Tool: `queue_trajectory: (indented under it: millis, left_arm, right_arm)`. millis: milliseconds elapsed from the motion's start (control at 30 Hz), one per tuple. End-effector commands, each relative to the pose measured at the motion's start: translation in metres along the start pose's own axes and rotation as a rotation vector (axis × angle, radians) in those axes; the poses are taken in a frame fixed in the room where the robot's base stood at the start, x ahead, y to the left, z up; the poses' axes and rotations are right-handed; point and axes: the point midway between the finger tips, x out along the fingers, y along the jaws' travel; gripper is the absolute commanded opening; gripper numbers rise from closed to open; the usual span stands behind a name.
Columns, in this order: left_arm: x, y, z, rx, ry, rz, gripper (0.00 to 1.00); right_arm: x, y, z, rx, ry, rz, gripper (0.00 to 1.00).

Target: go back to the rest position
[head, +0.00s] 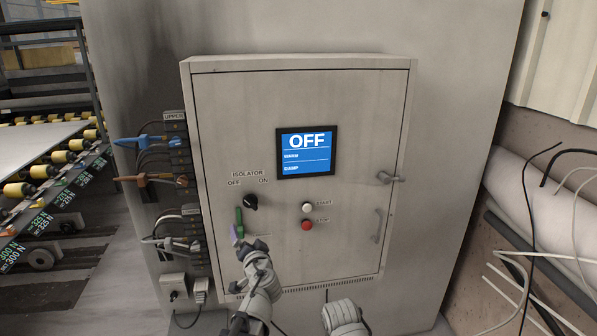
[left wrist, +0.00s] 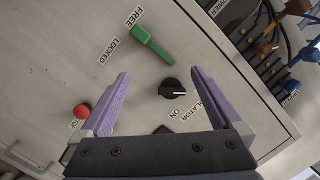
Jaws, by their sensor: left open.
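The grey cabinet door (head: 230,110) carries a screen (head: 306,152) reading OFF. Below it are a black isolator knob (head: 250,201) and a green lever (head: 239,219). My left gripper (head: 238,235), with purple fingers, is in front of the panel just below the lever. In the left wrist view its jaws (left wrist: 158,80) are open and empty. The black knob (left wrist: 172,89) shows between the fingers, and the green lever (left wrist: 150,44) lies beyond them, near the labels FREE and LOCKED. A grey part of my right arm shows at the bottom; its gripper is out of view.
A white start button (head: 307,207) and a red stop button (head: 307,225) sit right of the knob. Cable sockets (head: 176,145) line the cabinet's left side. Pipes (head: 545,210) and loose cables are at far right, a roller conveyor (head: 50,165) at left.

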Motion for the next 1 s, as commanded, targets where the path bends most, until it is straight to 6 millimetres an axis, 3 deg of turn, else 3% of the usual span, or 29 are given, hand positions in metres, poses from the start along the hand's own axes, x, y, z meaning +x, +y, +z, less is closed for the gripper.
queue_trajectory:
  millis: [33, 200, 400, 600, 700, 800, 1000]
  left_arm:
    - [-0.010, 0.022, 0.030, -0.031, -0.092, 0.020, 0.99]
    - [-0.061, 0.094, 0.114, -0.080, -0.463, 0.187, 0.99]
    - [-0.151, 0.176, 0.178, -0.032, -0.807, 0.497, 0.99]
    - [-0.230, 0.221, 0.203, 0.051, -1.000, 0.778, 0.99]
    - [-0.253, 0.230, 0.206, 0.080, -1.045, 0.864, 0.99]
    - [-0.264, 0.233, 0.207, 0.093, -1.066, 0.905, 0.99]
    - [-0.266, 0.233, 0.207, 0.097, -1.071, 0.914, 0.99]
  right_arm:
    - [0.017, -0.002, -0.001, -0.001, 0.000, 0.000, 0.50]
    - [0.043, -0.004, -0.003, -0.004, 0.000, 0.001, 0.50]
    - [0.065, -0.006, -0.004, -0.007, 0.000, 0.002, 0.50]
    - [0.079, -0.007, -0.005, -0.010, 0.000, 0.002, 0.50]
    - [0.082, -0.007, -0.005, -0.010, 0.000, 0.002, 0.50]
    - [0.082, -0.007, -0.005, -0.010, 0.000, 0.002, 0.50]
    - [0.082, -0.007, -0.005, -0.010, 0.000, 0.002, 0.50]
